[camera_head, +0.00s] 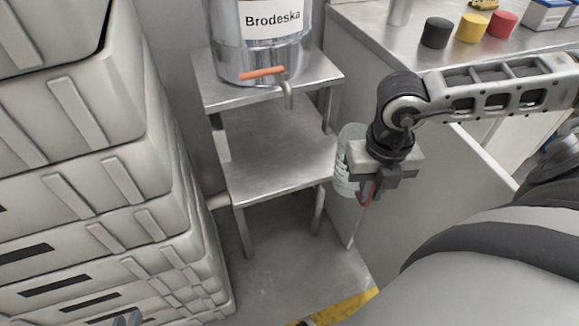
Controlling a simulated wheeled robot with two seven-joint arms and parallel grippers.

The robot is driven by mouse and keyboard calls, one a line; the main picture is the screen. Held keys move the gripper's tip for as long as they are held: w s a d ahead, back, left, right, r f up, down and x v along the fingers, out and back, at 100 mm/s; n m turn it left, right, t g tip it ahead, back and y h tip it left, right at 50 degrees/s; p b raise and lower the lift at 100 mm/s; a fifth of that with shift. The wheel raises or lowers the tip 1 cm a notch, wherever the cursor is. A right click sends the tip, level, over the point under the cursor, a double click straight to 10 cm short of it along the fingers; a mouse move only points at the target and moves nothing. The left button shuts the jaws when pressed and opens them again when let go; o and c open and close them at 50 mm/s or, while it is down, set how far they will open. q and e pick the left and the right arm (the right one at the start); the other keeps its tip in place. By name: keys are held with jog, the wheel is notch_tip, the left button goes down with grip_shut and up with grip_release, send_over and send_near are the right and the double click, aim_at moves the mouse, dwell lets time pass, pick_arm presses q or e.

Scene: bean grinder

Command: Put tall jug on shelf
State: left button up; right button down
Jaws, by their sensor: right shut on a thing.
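A translucent, pale greenish ribbed jug (346,170) is upright in the middle of the head view, partly hidden behind my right gripper. My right gripper (366,190) is shut on it and holds it beside the right edge of the metal shelf stand. The lower shelf (278,150) of this stand is bare and lies just left of the jug. I cannot tell whether jug and shelf edge touch. A small grey piece at the bottom left edge may be my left gripper (128,319); its fingers cannot be made out.
A large metal dispenser (262,52) labelled Brodeska, with an orange-handled tap (264,73), stands on the top tier above. Stacked grey crates (95,140) fill the left. A counter (385,55) with black, yellow and red containers is at the upper right.

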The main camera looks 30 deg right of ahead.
jog(key=shift+m, duration=1.2)
jog(key=w+a+f, duration=0.1)
jog(key=w+a, duration=0.2)
jog(key=w, duration=0.4)
jog(key=w+a+f, duration=0.2)
jog(key=w+a, duration=0.2)
jog(key=w, duration=0.4)
jog(key=shift+w+a+f, duration=0.2)
jog(key=shift+w+f, duration=0.05)
jog(key=shift+f, duration=0.05)
jog(key=shift+f, duration=0.2)
jog(key=c, duration=1.5)
grip_release()
jog(key=shift+o, duration=0.2)
